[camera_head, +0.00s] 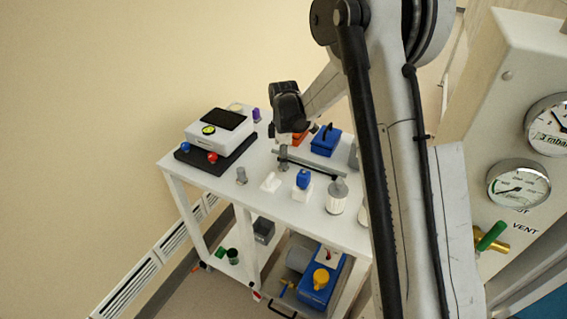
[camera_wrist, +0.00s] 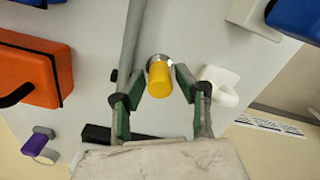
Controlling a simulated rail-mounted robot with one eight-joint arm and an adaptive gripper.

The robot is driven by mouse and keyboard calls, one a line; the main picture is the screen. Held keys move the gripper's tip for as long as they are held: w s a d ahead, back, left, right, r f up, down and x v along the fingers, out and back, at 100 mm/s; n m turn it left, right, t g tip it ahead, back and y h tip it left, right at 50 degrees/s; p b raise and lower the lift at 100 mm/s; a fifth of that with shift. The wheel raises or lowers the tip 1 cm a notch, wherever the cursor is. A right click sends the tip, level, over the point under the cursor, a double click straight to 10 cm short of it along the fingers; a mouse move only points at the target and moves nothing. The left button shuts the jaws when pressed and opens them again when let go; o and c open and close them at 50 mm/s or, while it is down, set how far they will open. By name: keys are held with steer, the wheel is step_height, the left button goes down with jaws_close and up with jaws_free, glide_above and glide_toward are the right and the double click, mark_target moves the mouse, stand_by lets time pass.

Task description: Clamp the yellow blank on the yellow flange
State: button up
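In the wrist view a yellow cylindrical piece (camera_wrist: 159,78) stands on a round metal base between the two green-padded fingers of my gripper (camera_wrist: 162,82). The fingers are apart, with a narrow gap visible on each side of the piece. I cannot tell whether this piece is the blank or part of the flange. In the head view my gripper is dark and hangs over the far side of the white cart top; its fingertips are not clear. A yellow cap (camera_head: 321,278) sits on the blue pump (camera_head: 318,290) on the lower shelf.
A grey bar (camera_wrist: 129,40) runs beside the yellow piece. An orange case (camera_wrist: 35,70) is left, a white hook-shaped part (camera_wrist: 218,85) right, and a purple piece (camera_wrist: 38,142) lower left. A blue case (camera_head: 325,141) and white instrument (camera_head: 219,127) stand on the cart (camera_head: 215,190).

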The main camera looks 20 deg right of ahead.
jaws_close()
steer(key=shift+r, duration=0.1)
